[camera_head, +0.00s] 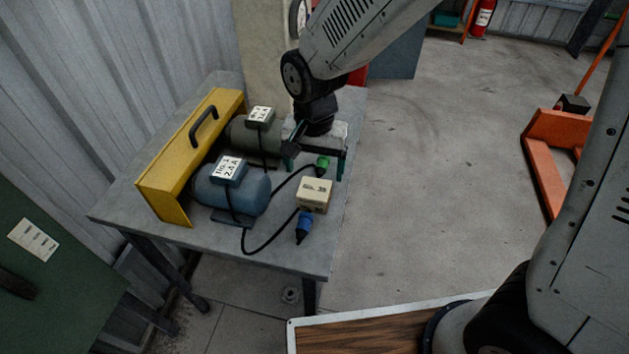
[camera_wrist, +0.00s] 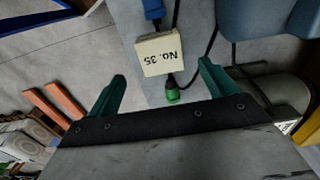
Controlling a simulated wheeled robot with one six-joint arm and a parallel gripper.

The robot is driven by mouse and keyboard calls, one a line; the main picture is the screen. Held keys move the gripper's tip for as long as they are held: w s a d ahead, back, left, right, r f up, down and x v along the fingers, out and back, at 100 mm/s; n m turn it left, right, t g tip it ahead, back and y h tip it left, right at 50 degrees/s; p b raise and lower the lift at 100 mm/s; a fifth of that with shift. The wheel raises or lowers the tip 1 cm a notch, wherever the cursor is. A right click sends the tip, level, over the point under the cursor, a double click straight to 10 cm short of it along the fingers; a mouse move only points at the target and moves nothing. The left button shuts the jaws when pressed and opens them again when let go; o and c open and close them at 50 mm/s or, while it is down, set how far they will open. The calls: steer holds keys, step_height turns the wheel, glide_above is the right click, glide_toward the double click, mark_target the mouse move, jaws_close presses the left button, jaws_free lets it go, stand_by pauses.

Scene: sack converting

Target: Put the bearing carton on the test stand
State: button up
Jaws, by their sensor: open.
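A small beige carton (camera_head: 314,195), which looks like the bearing carton, sits on the grey table (camera_head: 285,257) near its right edge. The table bears motors and appears to be the test stand. In the wrist view the carton (camera_wrist: 155,57) shows the print "No. 35". My gripper (camera_head: 316,166) is over the table's right part, just behind the carton in the head view. Its green fingers are spread and nothing is between them. In the wrist view the carton lies beyond the fingertips (camera_wrist: 162,72), in line with the gap. I see no contact.
A blue motor (camera_head: 250,192) and a grey-green motor (camera_head: 240,132) stand left of the carton, before a yellow guard (camera_head: 165,165). Cables end in a blue plug (camera_head: 304,222) and a green plug (camera_head: 323,162) beside the carton. An orange pallet truck (camera_head: 560,130) stands right; floor between is clear.

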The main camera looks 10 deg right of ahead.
mark_target(314, 189)
steer(key=s+d+r+n, duration=0.1)
steer(key=s+d+r, duration=0.2)
steer(key=d+r, duration=0.65)
steer(key=s+d+r+n, duration=0.1)
steer(key=s+d+r, duration=0.3)
steer(key=s+d, duration=0.2)
steer(key=s+d+r+n+t, duration=0.1)
steer(key=s+d+r+n, duration=0.1)
steer(key=s+d, duration=0.3)
steer(key=s+r, duration=0.1)
steer(key=s, duration=0.3)
steer(key=shift+s+d+r, duration=0.25)
steer(key=shift+d+r, duration=0.1)
